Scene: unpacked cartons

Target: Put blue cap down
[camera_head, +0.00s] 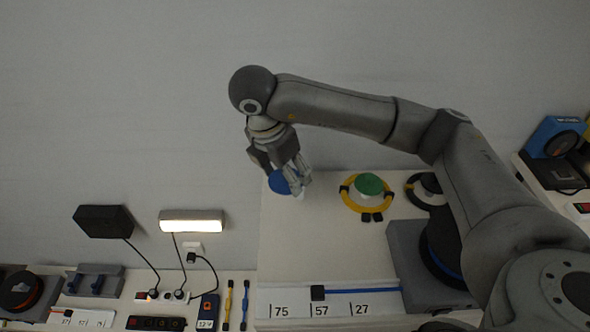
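The blue cap (279,183) is at the fingertips of my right gripper (292,177), whose arm comes in from the right. The fingers are closed around the cap and hide part of it. The gripper points down over the upper left part of the white board (285,240). I cannot tell whether the cap touches the board or something under it. A small white piece shows just below the fingers. My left gripper is not in view.
Right of the cap, a green cap (369,184) sits within a yellow ring (347,198). A dark round fitting (421,190) is further right, partly behind my arm. A blue rod (355,291) lies by a numbered strip (290,310). The board's middle is clear.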

